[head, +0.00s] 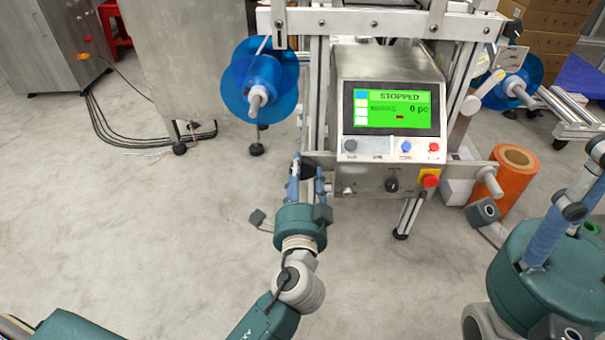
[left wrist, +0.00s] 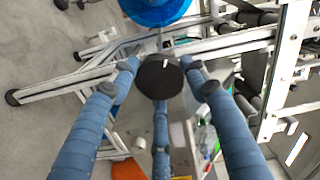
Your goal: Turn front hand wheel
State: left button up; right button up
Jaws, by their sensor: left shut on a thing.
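The front hand wheel is a dark round disc, seen face-on in the left wrist view (left wrist: 160,78) with a small white mark at its top edge. In the head view the wheel (head: 308,171) is a dark piece at the left end of the machine's front plate, partly covered by my fingers. My left gripper (head: 307,180) has its blue fingers around the wheel and is shut on it. My right gripper (head: 572,205) is partly in view at the right edge, with a blue finger raised; its full opening is cut off.
The machine's control box (head: 387,105) has a green screen reading STOPPED and a red button (head: 430,181) below. A blue reel (head: 262,80) hangs at its left. An orange roll (head: 503,180) stands on the right. Open floor lies in front and left.

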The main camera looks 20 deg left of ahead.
pick_arm(q)
jog(key=o, duration=1.1)
jog(key=shift+o, duration=0.2)
jog(key=v, duration=1.2)
